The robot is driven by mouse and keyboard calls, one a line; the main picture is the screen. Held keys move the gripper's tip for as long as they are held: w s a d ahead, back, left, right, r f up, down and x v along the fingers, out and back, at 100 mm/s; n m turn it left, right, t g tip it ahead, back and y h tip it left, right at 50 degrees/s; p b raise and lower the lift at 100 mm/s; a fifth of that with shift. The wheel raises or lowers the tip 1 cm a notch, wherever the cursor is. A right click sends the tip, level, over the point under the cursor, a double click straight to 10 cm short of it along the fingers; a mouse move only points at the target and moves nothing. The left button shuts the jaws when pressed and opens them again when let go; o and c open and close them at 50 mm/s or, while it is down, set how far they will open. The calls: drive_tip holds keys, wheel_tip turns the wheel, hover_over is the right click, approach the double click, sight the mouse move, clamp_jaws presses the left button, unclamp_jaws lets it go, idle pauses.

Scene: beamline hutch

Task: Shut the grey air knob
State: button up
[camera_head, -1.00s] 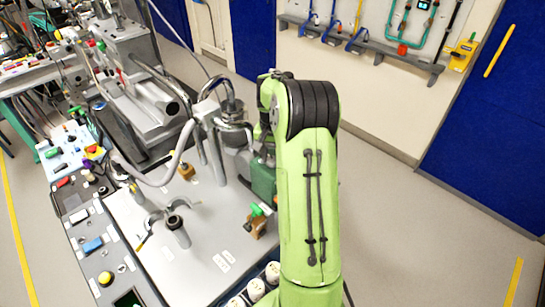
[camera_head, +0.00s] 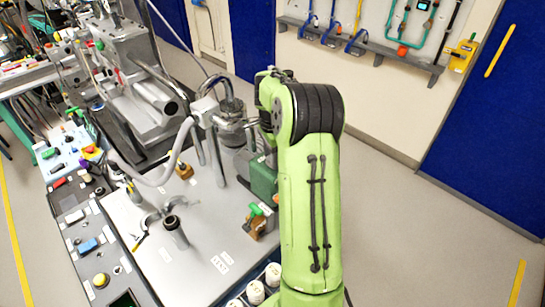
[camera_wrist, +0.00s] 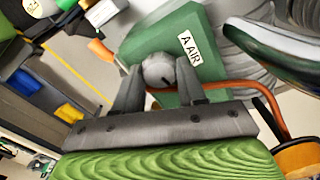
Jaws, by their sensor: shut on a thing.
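The grey air knob (camera_wrist: 158,70) is a small round knob with a dark line on its face, in the wrist view. It sits on a green box (camera_wrist: 203,87) with a white label reading "A AIR". My gripper (camera_wrist: 158,79) has one finger on each side of the knob and is shut on it. In the head view the green box (camera_head: 263,179) stands on the grey table plate, partly behind my green arm. The knob and my fingers are hidden there by the arm.
A brown valve with a green handle (camera_head: 257,219) stands close in front of the green box. An orange hose (camera_wrist: 250,88) runs beside it in the wrist view. A grey post (camera_head: 174,232) stands left on the plate. Open floor lies at right.

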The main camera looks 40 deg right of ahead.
drive_tip(key=shift+m+b, duration=0.35)
drive_tip(key=shift+m, duration=0.85)
drive_tip(key=o, duration=1)
drive_tip(key=shift+o, duration=0.2)
wheel_tip(320, 180, up, 16)
drive_tip(key=p, duration=0.4)
drive_tip(key=shift+f, duration=0.1)
